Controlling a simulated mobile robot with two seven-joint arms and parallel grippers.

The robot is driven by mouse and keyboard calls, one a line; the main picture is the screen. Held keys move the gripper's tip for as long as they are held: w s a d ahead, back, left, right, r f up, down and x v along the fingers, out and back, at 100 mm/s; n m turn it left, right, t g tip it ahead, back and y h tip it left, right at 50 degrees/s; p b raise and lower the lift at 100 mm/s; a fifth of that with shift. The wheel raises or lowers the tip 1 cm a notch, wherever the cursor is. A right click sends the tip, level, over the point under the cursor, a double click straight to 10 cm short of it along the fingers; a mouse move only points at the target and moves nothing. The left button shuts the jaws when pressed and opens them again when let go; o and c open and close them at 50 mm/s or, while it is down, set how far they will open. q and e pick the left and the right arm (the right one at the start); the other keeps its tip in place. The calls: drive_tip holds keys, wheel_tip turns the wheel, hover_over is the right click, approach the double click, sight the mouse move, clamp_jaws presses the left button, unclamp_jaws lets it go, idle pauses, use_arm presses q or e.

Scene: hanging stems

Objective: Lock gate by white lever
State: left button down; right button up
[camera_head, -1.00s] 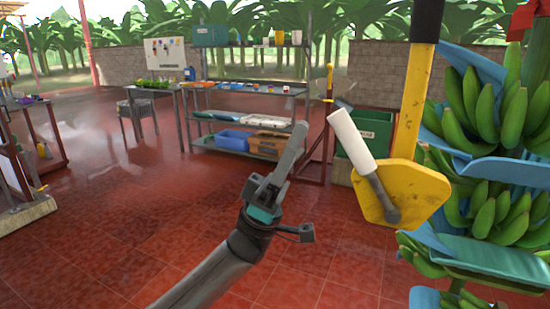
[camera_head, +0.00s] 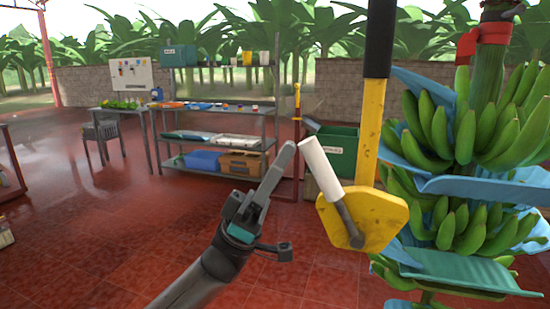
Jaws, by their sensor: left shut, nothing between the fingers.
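The white lever (camera_head: 319,161) is a white cylinder on a grey rod, tilted with its top to the left. Its rod meets a yellow gate plate (camera_head: 374,222) with worn edges. A yellow post with a black upper sleeve (camera_head: 379,40) rises from the plate. My left gripper (camera_head: 287,150) is shut and empty, its fingertips pointing up and right, just left of the white lever's top in the picture. I cannot tell whether they touch it. My right gripper is not in view.
A hanging stem with green banana bunches (camera_head: 455,130) and blue sheets fills the right side. A metal shelf (camera_head: 222,112) with bins and a green crate (camera_head: 335,152) stand behind. The red tiled floor (camera_head: 90,245) at left is mostly clear.

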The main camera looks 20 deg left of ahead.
sight(338, 186)
use_arm(q)
drive_tip(key=d+r+m+g+y+p, duration=0.1)
drive_tip(key=d+y+p, duration=0.1)
drive_tip(key=p, duration=0.2)
drive_tip(key=d+r+m+g+y+p, duration=0.1)
drive_tip(key=d+r+g+p, duration=0.1)
drive_tip(key=d+p, duration=0.1)
drive_tip(key=d+r+m+g+y+p, duration=0.1)
drive_tip(key=d+r+y+p, duration=0.1)
drive_tip(key=d+p, duration=0.1)
drive_tip(key=shift+s+r+m+g+y+p, duration=0.15)
drive_tip(key=shift+m+g+y+p, duration=0.2)
drive_tip(key=shift+p, duration=0.5)
drive_tip(key=d+f+y+p, duration=0.1)
drive_tip(key=d+y+p, duration=0.1)
drive_tip(key=d+p, duration=0.5)
drive_tip(key=shift+s+d+f+g, duration=0.15)
drive_tip(key=shift+d+f+g, duration=0.25)
drive_tip(key=shift+d, duration=0.7)
drive_tip(key=shift+r+m, duration=0.1)
drive_tip(key=shift+m, duration=0.15)
drive_tip(key=shift+r, duration=0.15)
